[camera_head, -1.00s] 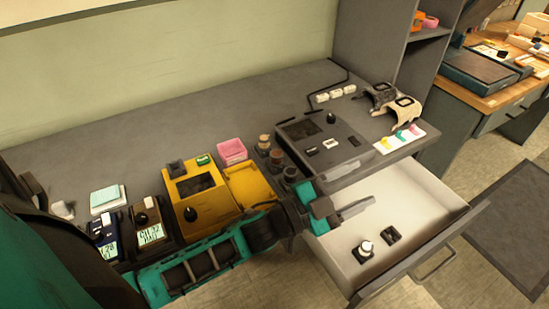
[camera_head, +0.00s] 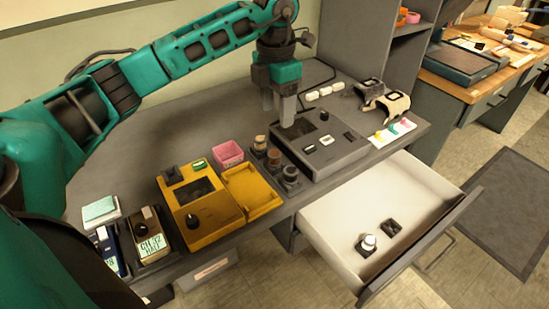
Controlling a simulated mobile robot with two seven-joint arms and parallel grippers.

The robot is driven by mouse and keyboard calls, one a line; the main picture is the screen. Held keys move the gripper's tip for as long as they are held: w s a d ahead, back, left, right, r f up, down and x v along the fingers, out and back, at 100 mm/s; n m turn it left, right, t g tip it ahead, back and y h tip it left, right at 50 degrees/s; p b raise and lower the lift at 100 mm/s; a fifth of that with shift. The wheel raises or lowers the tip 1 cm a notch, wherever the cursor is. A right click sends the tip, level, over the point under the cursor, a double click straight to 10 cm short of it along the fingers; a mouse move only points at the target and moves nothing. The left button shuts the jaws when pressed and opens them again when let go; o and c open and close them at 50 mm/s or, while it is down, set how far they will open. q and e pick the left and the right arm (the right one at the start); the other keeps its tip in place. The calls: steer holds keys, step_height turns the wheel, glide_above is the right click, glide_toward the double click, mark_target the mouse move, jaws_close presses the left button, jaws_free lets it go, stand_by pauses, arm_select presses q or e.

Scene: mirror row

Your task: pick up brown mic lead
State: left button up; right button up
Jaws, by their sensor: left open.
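Three small round items stand in a row on the dark bench, between the yellow case and the grey device. The far one (camera_head: 260,143) has a tan top, the middle one (camera_head: 274,157) a reddish-brown top, and the near one (camera_head: 290,174) a greyish top. I cannot tell for certain which of them, if any, is the brown mic lead. My left gripper (camera_head: 278,107) is open and empty, fingers pointing down. In the picture it is above the row, at the grey device's left corner. My right gripper is out of view.
The yellow case (camera_head: 200,205) and pink box (camera_head: 228,154) are left of the row. The grey device (camera_head: 335,155) is right of it. A white drawer (camera_head: 345,215) stands open in front, holding two small items. Two meters are at the left.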

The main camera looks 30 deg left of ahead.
arm_select(q)
glide_above(274, 153)
steer(key=f, duration=0.7)
steer(key=shift+w+f, duration=0.1)
steer(key=shift+w, duration=0.15)
steer(key=f, duration=0.4)
steer(key=shift+s, duration=0.25)
steer(key=shift+d+f, duration=0.1)
steer(key=shift+f, duration=0.6)
steer(key=shift+c, duration=0.4)
steer(key=c, duration=1)
